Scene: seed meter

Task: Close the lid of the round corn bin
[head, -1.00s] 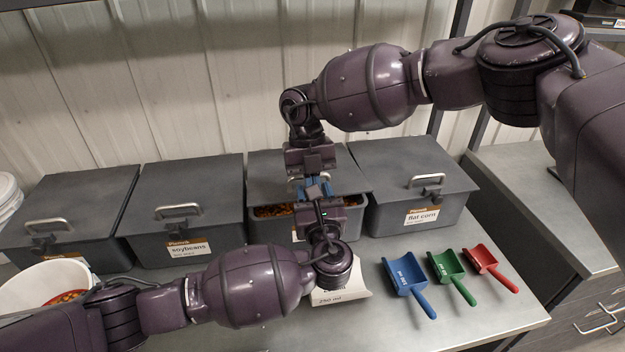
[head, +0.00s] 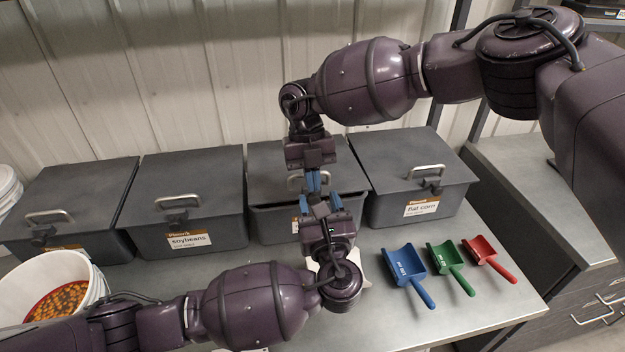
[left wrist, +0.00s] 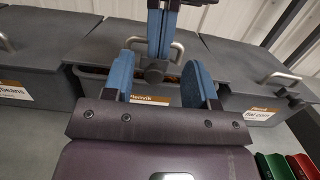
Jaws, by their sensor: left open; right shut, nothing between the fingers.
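The round corn bin (head: 270,226) is the grey bin between the soybeans bin and the flat corn bin. Its grey lid (head: 277,160) is down or nearly down; a thin strip of corn shows under its front edge in the left wrist view (left wrist: 92,73). The lid's metal handle (left wrist: 178,52) is partly hidden by my right gripper (head: 312,186), which points down, shut and empty, at the lid's front. It also shows in the left wrist view (left wrist: 162,50). My left gripper (head: 321,200) is open and empty in front of the bin, pointing at its front face.
The soybeans bin (head: 185,235) and flat corn bin (head: 412,207) stand closed on either side. Blue (head: 408,268), green (head: 448,262) and red (head: 484,252) scoops lie on the right of the bench. A white bucket (head: 30,275) stands at the front left.

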